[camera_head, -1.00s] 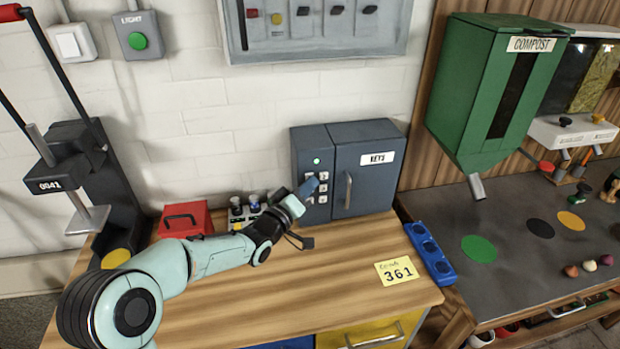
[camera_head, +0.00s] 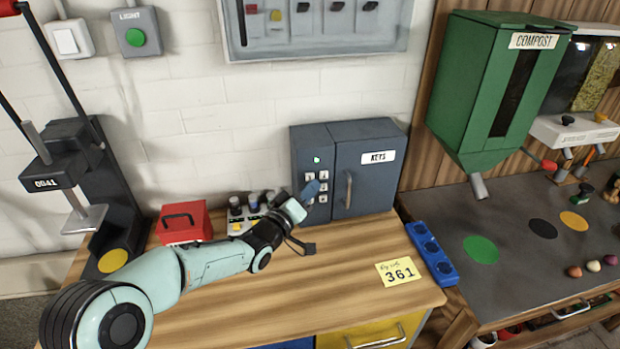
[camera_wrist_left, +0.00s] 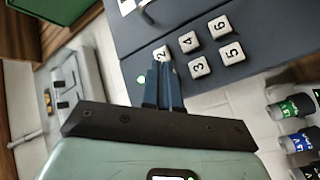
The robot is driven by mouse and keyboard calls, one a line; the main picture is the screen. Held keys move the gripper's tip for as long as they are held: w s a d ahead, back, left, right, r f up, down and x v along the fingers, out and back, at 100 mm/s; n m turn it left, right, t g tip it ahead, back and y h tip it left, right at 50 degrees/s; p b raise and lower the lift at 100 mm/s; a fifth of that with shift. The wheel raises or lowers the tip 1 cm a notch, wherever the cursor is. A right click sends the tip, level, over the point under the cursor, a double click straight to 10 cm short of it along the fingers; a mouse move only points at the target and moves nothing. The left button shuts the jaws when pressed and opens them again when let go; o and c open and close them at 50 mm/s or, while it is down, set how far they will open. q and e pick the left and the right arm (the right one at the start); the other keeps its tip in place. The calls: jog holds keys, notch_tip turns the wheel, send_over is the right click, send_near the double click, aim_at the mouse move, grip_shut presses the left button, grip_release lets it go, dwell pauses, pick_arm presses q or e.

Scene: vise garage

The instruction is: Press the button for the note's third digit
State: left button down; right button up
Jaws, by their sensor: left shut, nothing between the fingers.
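The yellow note (camera_head: 398,271) lies on the wooden bench and reads 361. The grey key cabinet (camera_head: 368,178) stands against the wall, with a lit green lamp and number buttons on its left part. My left gripper (camera_head: 313,185) is shut and empty, its blue fingertips in front of those buttons. In the left wrist view the fingers (camera_wrist_left: 164,75) overlap the keypad beside button 2 (camera_wrist_left: 162,53). Buttons 3 (camera_wrist_left: 198,67), 4 (camera_wrist_left: 188,42), 5 (camera_wrist_left: 232,52) and 6 (camera_wrist_left: 220,26) show clear of them. Button 1 is not visible. I cannot tell whether the fingertips touch the panel.
A red box (camera_head: 184,222) and several small containers (camera_head: 250,205) stand left of the cabinet. The green compost bin (camera_head: 480,90) hangs at right. The bench front around the note is clear.

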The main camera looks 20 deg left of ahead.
pick_arm(q)
jog(key=shift+s+d+b, duration=0.75)
jog(key=shift+s+b, duration=0.1)
jog(key=shift+s, duration=0.2)
jog(key=shift+s+d+b, duration=0.75)
jog(key=shift+s+b, duration=0.1)
jog(key=shift+s, duration=0.15)
